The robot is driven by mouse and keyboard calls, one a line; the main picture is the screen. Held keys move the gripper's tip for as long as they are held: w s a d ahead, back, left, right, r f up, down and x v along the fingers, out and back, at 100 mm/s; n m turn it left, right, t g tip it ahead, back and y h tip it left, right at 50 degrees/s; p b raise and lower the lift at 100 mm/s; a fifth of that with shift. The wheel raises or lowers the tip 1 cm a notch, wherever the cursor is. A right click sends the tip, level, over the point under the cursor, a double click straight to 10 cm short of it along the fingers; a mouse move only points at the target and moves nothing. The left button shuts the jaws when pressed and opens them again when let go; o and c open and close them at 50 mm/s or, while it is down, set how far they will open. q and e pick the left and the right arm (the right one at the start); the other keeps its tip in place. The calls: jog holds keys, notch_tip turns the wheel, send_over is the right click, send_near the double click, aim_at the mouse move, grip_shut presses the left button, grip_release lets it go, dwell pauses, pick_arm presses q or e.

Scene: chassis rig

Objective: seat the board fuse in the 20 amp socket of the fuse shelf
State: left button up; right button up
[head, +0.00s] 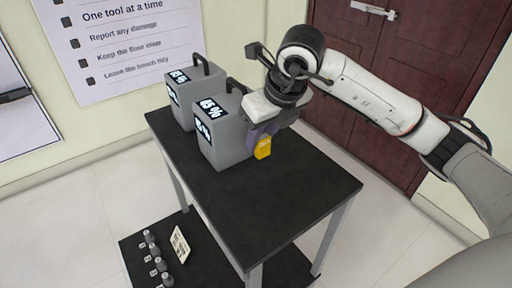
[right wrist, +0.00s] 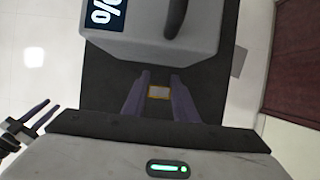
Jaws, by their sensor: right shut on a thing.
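My right gripper (head: 262,140) is over the black tabletop, beside the nearer grey box. Its purple-grey fingers are shut on a yellow piece, which I take to be the board fuse (head: 263,149). The yellow piece sticks out below the fingertips, and I cannot tell its exact height above the top. In the right wrist view a pale piece with a yellow edge (right wrist: 159,92) sits between the two fingers. I cannot make out a fuse shelf or a 20 amp socket in either view.
Two grey boxes with handles and percent displays, a nearer one (head: 224,145) and a farther one (head: 183,90), stand on the black table (head: 270,205). Its front part is clear. Below are several grey knobs (head: 154,260) and a pale label card (head: 180,245) on a low dark surface.

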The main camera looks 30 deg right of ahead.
aim_at(261, 152)
jog(key=shift+f, duration=2.3)
jog(key=shift+f, duration=0.2)
jog(key=o, duration=1)
jog(key=shift+r, duration=0.1)
jog(key=shift+o, duration=0.2)
